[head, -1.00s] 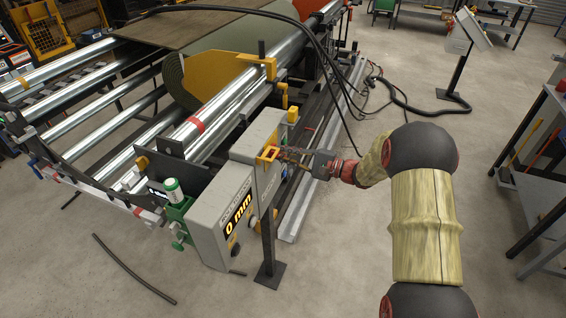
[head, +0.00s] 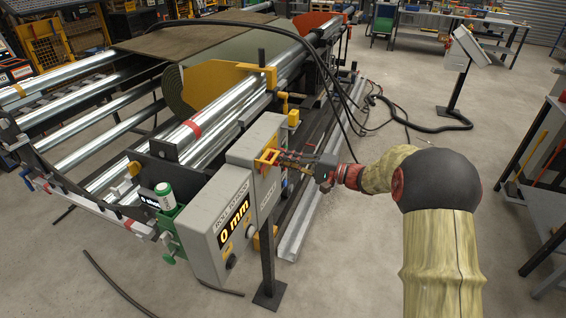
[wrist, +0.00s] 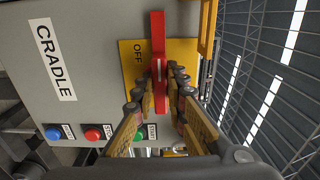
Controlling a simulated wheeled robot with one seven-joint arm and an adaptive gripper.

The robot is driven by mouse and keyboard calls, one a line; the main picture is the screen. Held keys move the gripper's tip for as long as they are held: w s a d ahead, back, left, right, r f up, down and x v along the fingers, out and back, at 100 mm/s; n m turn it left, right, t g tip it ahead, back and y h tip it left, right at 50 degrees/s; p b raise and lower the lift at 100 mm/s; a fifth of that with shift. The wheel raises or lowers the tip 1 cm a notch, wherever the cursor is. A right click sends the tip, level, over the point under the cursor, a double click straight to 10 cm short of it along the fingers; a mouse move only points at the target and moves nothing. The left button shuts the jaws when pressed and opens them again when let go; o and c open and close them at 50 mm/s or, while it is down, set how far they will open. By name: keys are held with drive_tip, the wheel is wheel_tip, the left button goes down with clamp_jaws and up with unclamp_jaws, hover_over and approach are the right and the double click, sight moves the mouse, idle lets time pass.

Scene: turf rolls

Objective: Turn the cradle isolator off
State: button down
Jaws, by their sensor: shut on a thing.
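The cradle isolator is a red bar handle (wrist: 158,32) on a yellow plate (wrist: 129,52) marked OFF, fixed to a grey box (wrist: 90,25) labelled CRADLE. In the wrist view the handle stands upright along the plate, with the OFF mark to its left. My gripper (wrist: 165,80) is shut on the handle, one finger on each side; the fingers hide part of it. In the head view my gripper (head: 285,158) reaches the grey box (head: 262,142) from the right, and the handle is too small to make out clearly.
Blue (wrist: 53,133), red (wrist: 93,134) and green buttons sit on the box's lower left in the wrist view. A display box reading 0 mm (head: 222,215) stands beside it. The roller machine (head: 190,140) lies behind.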

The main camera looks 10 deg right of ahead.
drive_tip(key=shift+f, duration=0.1)
drive_tip(key=c, duration=1.8)
unclamp_jaws()
drive_tip(key=v, duration=1.2)
